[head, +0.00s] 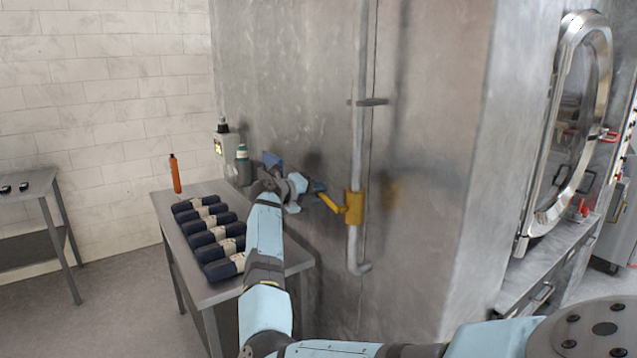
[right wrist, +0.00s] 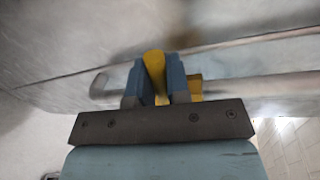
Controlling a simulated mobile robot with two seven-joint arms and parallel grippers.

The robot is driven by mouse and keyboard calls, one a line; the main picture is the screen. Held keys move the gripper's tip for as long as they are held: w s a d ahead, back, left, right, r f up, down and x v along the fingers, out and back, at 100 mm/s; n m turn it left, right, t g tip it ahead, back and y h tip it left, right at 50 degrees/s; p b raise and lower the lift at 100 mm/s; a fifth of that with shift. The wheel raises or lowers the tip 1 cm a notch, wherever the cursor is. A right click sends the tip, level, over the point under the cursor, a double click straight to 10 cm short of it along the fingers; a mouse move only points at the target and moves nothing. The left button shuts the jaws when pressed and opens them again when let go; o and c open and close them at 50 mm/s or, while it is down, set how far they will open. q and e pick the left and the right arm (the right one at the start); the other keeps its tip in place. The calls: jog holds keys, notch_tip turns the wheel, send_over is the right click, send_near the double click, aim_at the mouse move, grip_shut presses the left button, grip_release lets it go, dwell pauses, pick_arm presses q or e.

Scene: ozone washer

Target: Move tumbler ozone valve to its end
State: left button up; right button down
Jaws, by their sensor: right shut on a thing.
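The ozone valve (head: 354,207) is a yellow block on a vertical metal pipe (head: 357,130) on the steel washer's side. Its yellow lever (head: 330,202) sticks out to the left and slants up toward my gripper. My right gripper (head: 318,190) is at the lever's outer end. In the right wrist view, the blue fingers (right wrist: 157,82) are closed on the yellow lever (right wrist: 154,65), one on each side. The valve body (right wrist: 195,85) shows partly behind the right finger, on the pipe. My left gripper is in neither view.
A metal table (head: 205,292) left of the washer holds several dark rolled bundles (head: 208,227) and an orange bottle (head: 175,174). A grey dispenser (head: 226,150) and a teal-capped bottle (head: 242,165) are behind my arm. A round washer door (head: 575,125) is at right.

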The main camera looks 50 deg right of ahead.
jog(key=shift+w+f+n+g+p, duration=0.1)
jog(key=shift+f+n+g+p, duration=0.3)
jog(key=shift+f+n, duration=0.6)
jog(key=c, duration=1.1)
grip_release()
jog(key=shift+d+f, duration=0.1)
jog(key=shift+f, duration=0.05)
jog(key=b+v, duration=0.3)
jog(key=v, duration=1.1)
jog(key=shift+r, duration=0.2)
jog(key=shift+d, duration=0.15)
